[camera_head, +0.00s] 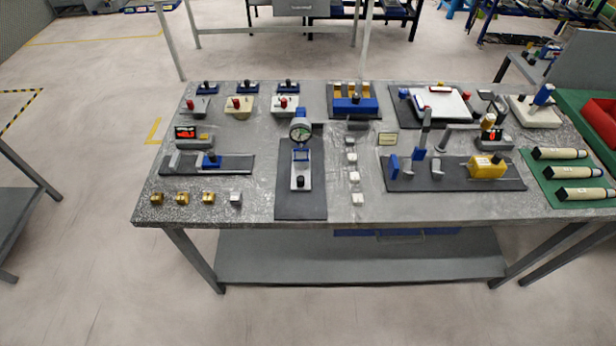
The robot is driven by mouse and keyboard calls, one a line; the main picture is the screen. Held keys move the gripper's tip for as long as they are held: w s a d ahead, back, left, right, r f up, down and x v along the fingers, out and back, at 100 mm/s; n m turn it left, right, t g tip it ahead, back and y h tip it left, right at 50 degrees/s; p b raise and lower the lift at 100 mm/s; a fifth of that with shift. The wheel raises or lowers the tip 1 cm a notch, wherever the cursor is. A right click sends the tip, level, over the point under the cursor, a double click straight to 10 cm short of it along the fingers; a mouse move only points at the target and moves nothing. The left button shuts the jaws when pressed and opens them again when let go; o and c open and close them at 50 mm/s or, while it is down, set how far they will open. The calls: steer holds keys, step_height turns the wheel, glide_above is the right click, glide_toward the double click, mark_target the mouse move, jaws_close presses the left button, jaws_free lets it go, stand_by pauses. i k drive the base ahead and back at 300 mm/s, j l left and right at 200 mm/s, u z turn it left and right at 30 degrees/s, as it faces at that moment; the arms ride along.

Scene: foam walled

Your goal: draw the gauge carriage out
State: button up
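A gauge with a round dial (299,130) and a blue top stands near the middle of the grey workbench. In front of it a pale carriage plate (301,170) with a blue upright frame and a black knob (300,182) lies on a dark rectangular mat (301,208). The knob is at the carriage's near end, and bare mat shows in front of it. How the carriage meets its guide is too small to tell. My gripper is not in view.
Small brass and silver blocks (208,198) stand left of the mat, below a blue slide fixture (210,161). White blocks (354,177) line its right side. A dark board with a yellow block (487,166) lies farther right. The floor before the bench is clear.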

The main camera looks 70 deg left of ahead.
mark_target(301, 166)
steer(key=u, duration=2.3)
